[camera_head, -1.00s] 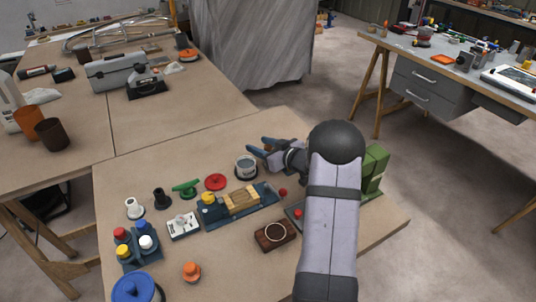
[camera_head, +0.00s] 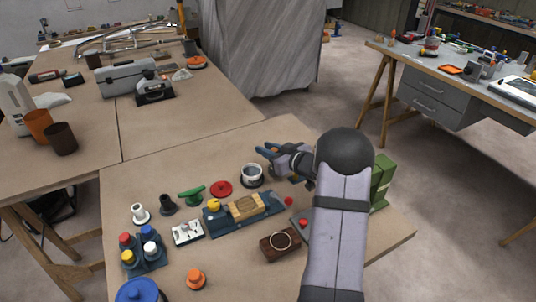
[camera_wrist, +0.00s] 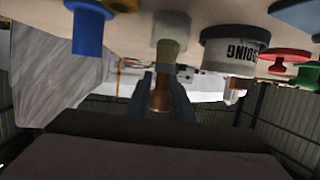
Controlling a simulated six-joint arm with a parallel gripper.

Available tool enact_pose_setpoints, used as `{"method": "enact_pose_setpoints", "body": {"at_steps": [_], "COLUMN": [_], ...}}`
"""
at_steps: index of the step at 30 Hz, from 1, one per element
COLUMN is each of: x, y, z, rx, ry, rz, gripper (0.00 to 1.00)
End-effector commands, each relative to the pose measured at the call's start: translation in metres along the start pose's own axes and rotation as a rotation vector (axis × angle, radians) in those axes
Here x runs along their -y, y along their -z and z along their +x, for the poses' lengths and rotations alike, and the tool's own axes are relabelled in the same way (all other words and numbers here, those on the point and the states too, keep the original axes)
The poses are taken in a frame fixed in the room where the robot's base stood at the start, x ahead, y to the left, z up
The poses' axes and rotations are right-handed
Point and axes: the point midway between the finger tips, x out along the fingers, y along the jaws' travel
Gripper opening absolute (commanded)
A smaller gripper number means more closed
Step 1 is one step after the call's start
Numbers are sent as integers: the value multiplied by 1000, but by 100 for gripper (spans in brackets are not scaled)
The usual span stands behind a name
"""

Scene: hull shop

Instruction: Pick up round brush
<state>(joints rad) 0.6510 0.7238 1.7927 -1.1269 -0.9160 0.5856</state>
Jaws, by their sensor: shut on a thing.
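My gripper (camera_head: 264,150) is low over the far right part of the near bench, just behind a white tin (camera_head: 252,175). In the wrist view my gripper (camera_wrist: 160,92) is shut on a brown, round upright piece with a pale grey-green end. I take this to be the round brush (camera_wrist: 161,98). Its pale end points to the bench top, which shows upside down along the top of that view. I cannot tell whether it touches the bench. The brush is not clearly seen in the head view, where my gripper and arm cover that area.
The white tin also shows in the wrist view (camera_wrist: 232,48), beside the brush, with a blue knob-like thing (camera_wrist: 88,28) on the other side. A green block (camera_head: 381,180) stands right.

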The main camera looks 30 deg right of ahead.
Motion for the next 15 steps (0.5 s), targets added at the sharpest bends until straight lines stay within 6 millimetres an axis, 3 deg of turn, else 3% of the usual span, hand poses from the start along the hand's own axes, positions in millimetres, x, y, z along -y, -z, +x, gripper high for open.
{"method": "enact_pose_setpoints", "body": {"at_steps": [9, 15], "x": [0, 0], "y": [53, 73], "z": [-16, -22], "rx": [-2, 0], "ry": [-1, 0], "rz": [-4, -1], "gripper": [0, 0]}}
